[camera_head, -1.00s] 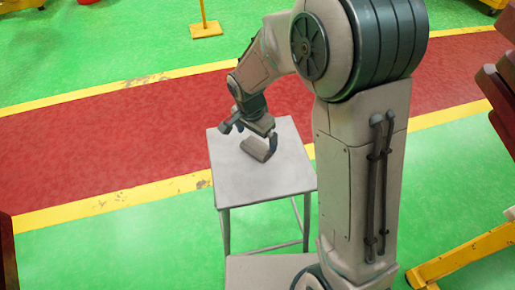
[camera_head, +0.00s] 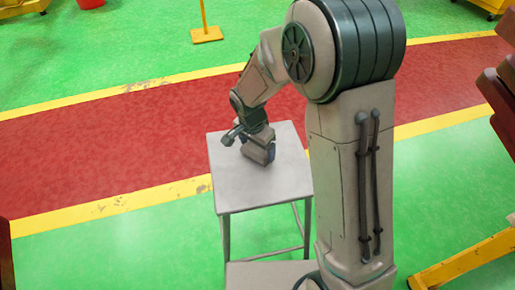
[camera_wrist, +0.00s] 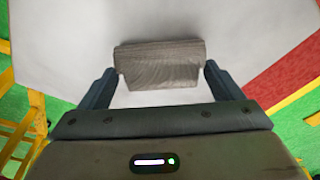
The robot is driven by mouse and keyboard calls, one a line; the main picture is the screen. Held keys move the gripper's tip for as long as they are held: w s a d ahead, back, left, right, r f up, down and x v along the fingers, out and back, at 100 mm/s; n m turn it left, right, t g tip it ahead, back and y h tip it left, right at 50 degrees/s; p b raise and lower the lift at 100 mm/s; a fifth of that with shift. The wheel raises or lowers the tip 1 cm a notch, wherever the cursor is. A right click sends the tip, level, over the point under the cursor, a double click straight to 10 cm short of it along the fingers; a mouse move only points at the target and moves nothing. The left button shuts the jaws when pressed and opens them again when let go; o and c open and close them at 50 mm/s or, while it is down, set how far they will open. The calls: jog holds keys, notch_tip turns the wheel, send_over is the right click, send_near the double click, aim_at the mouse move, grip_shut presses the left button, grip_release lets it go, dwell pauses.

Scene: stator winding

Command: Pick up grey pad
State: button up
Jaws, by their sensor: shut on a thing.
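The grey pad (camera_wrist: 160,63) is a ribbed grey-brown block. In the wrist view it lies across the middle, between the two dark fingers of my gripper (camera_wrist: 161,80), with the white table top behind it. My gripper is shut on the pad, one finger at each end. In the head view my gripper (camera_head: 258,157) points down over the small table (camera_head: 240,190), and the pad is mostly hidden by it. I cannot tell whether the pad touches the table top.
The table top is otherwise bare. A red floor lane (camera_head: 90,145) with yellow edges runs behind it, with green floor on both sides. A yellow stand (camera_head: 207,35) is at the back. Yellow framework (camera_head: 470,260) and dark red stacked parts (camera_head: 497,90) are at the right.

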aim_at(258, 149)
notch_tip(258, 149, up, 5)
jog(key=shift+d+f+p, duration=0.15)
jog(key=shift+f+p, duration=0.05)
jog(key=shift+p, duration=0.25)
jog(key=s+d+r, duration=0.2)
jog(key=d+r, duration=0.1)
jog(key=d, duration=0.2)
jog(key=s+d+r+p, duration=0.1)
jog(key=s+d+r, duration=0.1)
jog(key=d, duration=0.3)
jog(key=shift+d+r, duration=0.35)
jog(key=shift+r, duration=0.3)
